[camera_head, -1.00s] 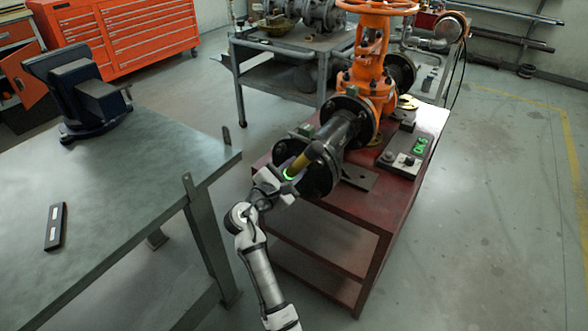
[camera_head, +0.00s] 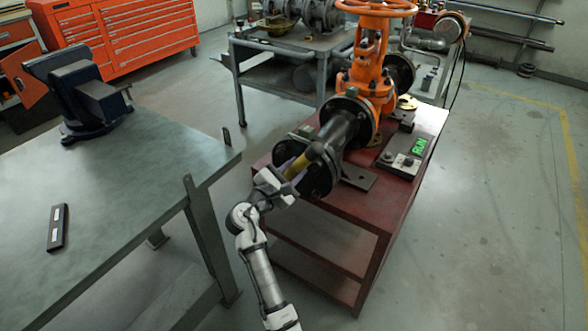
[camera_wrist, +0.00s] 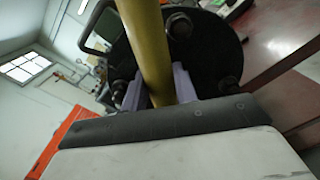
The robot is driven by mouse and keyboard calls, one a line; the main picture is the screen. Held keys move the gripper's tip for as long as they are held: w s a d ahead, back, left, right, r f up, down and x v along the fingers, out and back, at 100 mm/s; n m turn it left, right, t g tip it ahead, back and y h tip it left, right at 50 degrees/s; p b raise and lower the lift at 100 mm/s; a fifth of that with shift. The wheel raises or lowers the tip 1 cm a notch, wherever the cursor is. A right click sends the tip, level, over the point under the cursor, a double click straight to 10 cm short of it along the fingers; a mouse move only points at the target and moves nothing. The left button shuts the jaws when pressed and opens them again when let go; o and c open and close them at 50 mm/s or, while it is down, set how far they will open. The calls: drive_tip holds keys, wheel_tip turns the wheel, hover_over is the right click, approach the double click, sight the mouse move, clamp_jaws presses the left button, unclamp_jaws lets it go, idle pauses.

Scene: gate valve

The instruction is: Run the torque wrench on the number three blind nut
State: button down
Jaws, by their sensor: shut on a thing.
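My gripper (camera_head: 286,180) is shut on the yellow torque wrench (camera_head: 298,165), in front of the pipe's end flange. The wrench's dark head (camera_head: 315,151) is up against the flange (camera_head: 319,178); I cannot tell whether it is seated on a nut. In the wrist view the wrench's yellow body (camera_wrist: 150,45) runs up between the lilac fingers (camera_wrist: 157,92), with the black blind flange (camera_wrist: 215,50) and several nuts behind it. Which nut is number three cannot be read. A control box display (camera_head: 420,146) on the red bench shows green "RUN".
The orange gate valve (camera_head: 370,75) with its handwheel stands behind the flange on the red bench (camera_head: 400,185). A steel table (camera_head: 130,180) with a blue vise (camera_head: 85,95) and a dark bar (camera_head: 57,228) is at left. Floor at right is clear.

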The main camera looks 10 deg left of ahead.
drive_tip(key=shift+s+r, duration=0.15)
drive_tip(key=shift+r, duration=0.1)
drive_tip(key=shift+p+v, duration=0.8)
drive_tip(key=shift+v, duration=1.35)
